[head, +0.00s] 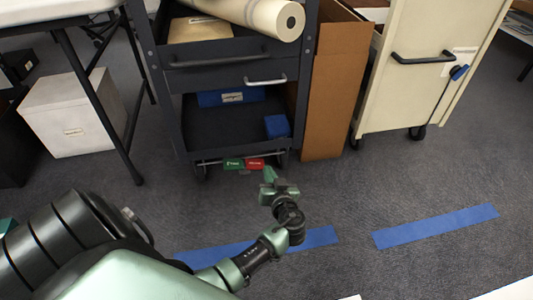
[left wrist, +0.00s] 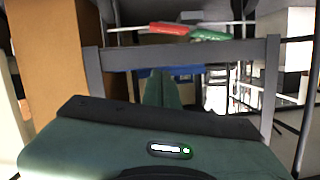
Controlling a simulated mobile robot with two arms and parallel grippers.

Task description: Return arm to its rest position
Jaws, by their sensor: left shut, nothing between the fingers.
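My left arm comes in from the lower left in the head view. My left gripper (head: 268,176) is shut and empty, in front of the dark cart (head: 235,80). In the left wrist view the closed fingers of my left gripper (left wrist: 162,86) point toward the cart's lower part, with nothing between them. My right gripper is not in view.
The cart holds a rolled tube (head: 255,14), a blue box (head: 228,97) and a small blue box (head: 277,126). A brown cardboard panel (head: 333,90) and a cream cabinet (head: 415,90) stand right of it. A white box (head: 75,115) is at left. Blue tape (head: 436,226) marks open carpet.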

